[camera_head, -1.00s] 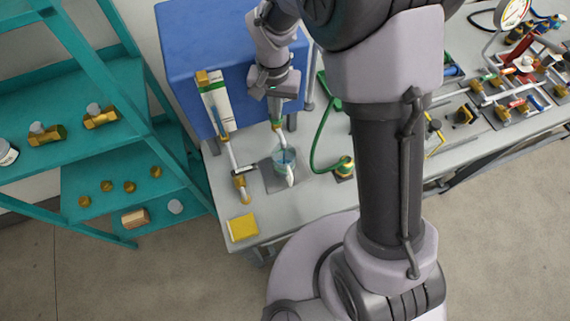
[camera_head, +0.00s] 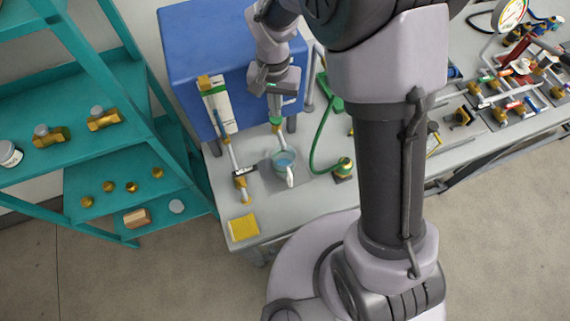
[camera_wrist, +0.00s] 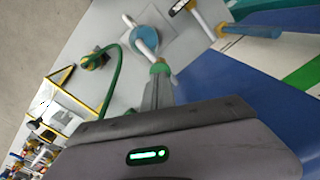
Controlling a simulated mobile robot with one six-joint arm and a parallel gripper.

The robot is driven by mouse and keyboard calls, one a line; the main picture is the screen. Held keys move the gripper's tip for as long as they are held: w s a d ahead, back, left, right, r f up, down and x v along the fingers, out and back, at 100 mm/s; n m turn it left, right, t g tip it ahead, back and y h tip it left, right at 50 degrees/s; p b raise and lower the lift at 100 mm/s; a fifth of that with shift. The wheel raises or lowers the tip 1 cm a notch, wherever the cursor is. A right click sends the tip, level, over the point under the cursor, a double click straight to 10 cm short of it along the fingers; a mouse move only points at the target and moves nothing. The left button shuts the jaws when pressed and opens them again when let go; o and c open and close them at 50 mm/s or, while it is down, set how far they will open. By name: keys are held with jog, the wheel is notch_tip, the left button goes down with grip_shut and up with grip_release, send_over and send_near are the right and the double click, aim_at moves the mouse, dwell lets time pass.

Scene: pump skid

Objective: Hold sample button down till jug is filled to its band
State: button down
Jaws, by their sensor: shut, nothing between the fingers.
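The jug (camera_head: 283,162) is a small clear vessel with a pale handle, standing on a grey plate below a white outlet pipe. Pale blue liquid shows in it; I cannot make out the band or whether the level meets it. The jug also shows in the wrist view (camera_wrist: 148,38). My gripper (camera_head: 275,97) is shut and empty, pointing down in front of the blue cabinet, just above the green and brass fitting (camera_wrist: 159,67) of the outlet. I cannot tell whether the fingertips touch it. The sample button is not clearly visible, perhaps hidden behind my fingers.
The blue cabinet (camera_head: 200,50) stands close behind my gripper. A gauge tube on a white board (camera_head: 220,105) is to the left, and a green hose (camera_head: 317,150) to the right. A yellow block (camera_head: 243,227) lies at the bench's front corner. Teal shelves (camera_head: 110,75) stand left.

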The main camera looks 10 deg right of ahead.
jog(key=shift+f, duration=0.2)
dwell(0.5)
jog(key=shift+f+b, duration=1)
jog(key=shift+f, duration=0.05)
jog(key=shift+r, duration=0.15)
dwell(2.3)
notch_tip(320, 180, up, 2)
jog(key=shift+r+p, duration=0.2)
jog(key=shift+p, duration=0.8)
jog(key=shift+f, duration=0.25)
